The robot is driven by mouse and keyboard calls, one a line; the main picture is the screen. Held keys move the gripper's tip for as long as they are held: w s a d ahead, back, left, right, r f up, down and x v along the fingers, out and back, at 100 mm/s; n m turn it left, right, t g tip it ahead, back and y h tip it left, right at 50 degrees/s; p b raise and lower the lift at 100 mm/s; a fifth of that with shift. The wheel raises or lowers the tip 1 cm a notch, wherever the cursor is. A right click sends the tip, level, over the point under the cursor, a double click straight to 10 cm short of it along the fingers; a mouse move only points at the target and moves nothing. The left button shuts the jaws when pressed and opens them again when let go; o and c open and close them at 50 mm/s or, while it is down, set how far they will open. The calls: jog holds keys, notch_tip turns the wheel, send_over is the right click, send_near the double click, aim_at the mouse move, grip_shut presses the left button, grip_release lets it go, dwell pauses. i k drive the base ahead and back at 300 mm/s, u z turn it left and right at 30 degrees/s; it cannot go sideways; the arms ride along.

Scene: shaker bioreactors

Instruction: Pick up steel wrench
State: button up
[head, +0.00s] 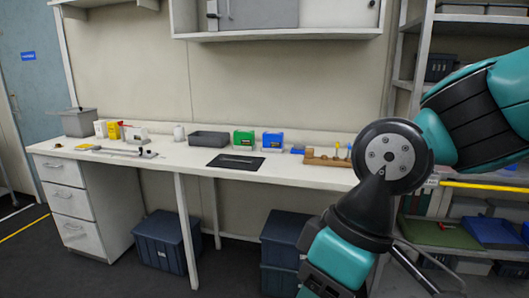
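A thin, pale metal tool, which looks like the steel wrench (236,160), lies flat on a black mat (233,166) on the white workbench (192,156). It is small in the head view, so its jaw shape cannot be made out. My teal and black arm fills the right side of the picture and bends downward. My gripper is not visible, and no part of my arm covers the mat.
On the bench are a grey bin (79,122), a dark tray (209,139), a green box (243,141), a blue box (272,142) and a wooden holder (327,160). Dark crates (166,240) stand below. A cabinet (277,16) hangs above; shelves (468,18) stand right.

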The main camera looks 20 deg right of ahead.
aim_at(252, 161)
jog(key=u, duration=0.2)
jog(key=i, duration=0.75)
jog(key=u, duration=0.9)
jog(key=i, duration=1.5)
jog(key=z, duration=1.1)
jog(key=i, duration=0.65)
jog(key=z, duration=0.55)
